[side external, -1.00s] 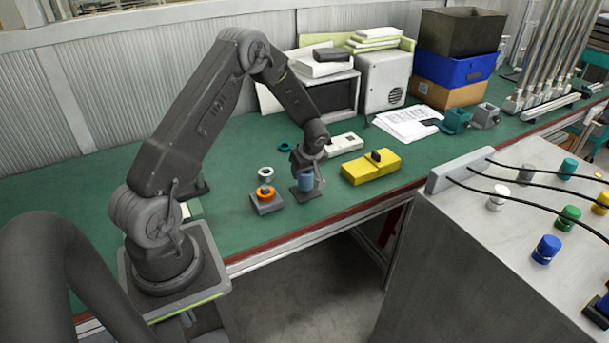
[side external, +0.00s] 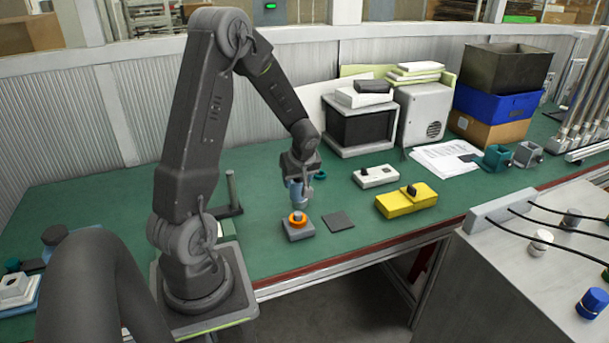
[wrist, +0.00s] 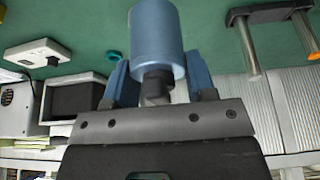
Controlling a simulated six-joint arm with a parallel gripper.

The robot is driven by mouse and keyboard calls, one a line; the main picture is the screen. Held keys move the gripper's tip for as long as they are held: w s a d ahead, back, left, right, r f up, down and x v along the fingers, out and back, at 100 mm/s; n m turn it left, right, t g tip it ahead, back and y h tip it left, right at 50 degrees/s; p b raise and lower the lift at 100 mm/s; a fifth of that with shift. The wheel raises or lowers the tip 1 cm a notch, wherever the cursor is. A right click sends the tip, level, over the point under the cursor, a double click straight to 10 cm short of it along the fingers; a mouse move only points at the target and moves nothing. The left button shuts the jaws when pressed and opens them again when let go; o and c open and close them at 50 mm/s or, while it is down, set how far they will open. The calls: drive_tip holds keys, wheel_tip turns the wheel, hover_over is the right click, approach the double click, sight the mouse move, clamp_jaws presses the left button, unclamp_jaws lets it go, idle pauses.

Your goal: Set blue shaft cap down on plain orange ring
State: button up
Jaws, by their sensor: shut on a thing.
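My gripper (side external: 300,178) is shut on the blue shaft cap (side external: 296,192) and holds it up off the bench. In the wrist view the cap (wrist: 157,38) is a smooth blue cylinder between the blue fingers of the gripper (wrist: 160,78). The plain orange ring (side external: 298,221) lies on a small grey block (side external: 299,233), with a grey stub showing in its middle. In the side view the cap appears just above the ring, with a small gap between them. I cannot tell if it is exactly over it. The ring is not seen in the wrist view.
A bare dark square pad (side external: 338,221) lies right of the block. A yellow box (side external: 406,202) and a white switch box (side external: 376,177) stand farther right.

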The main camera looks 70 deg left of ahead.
sight(297, 199)
drive_tip(key=shift+s+d, duration=0.25)
drive_tip(key=shift+d, duration=0.1)
drive_tip(key=shift+f, duration=2.85)
drive_tip(key=shift+f, duration=0.6)
drive_tip(key=o, duration=0.7)
drive_tip(key=shift+o, duration=0.2)
drive_tip(key=shift+v, duration=5.5)
drive_tip(key=shift+d, duration=0.1)
